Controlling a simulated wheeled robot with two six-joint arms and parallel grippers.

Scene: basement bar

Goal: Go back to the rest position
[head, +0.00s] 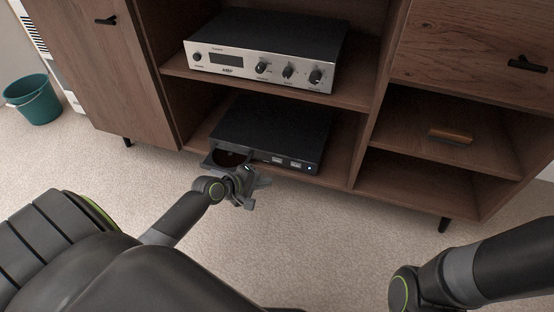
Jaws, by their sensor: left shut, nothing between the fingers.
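My left gripper (248,191) is shut and empty. It is at the front left of a black disc player (272,128) on the lower shelf, close to the player's open tray (217,160). A dark disc (231,158) seems to lie in the tray; the gripper and wrist partly cover this area. I cannot tell whether the gripper touches the tray. My right arm comes in at the lower right, and its gripper is out of the picture.
A wooden cabinet (345,135) stands ahead on short legs. A silver amplifier (262,62) sits on the upper shelf. A small brown-orange object (450,136) lies in the right compartment. A teal bucket (35,100) stands at the far left. The carpet (330,235) before the cabinet is clear.

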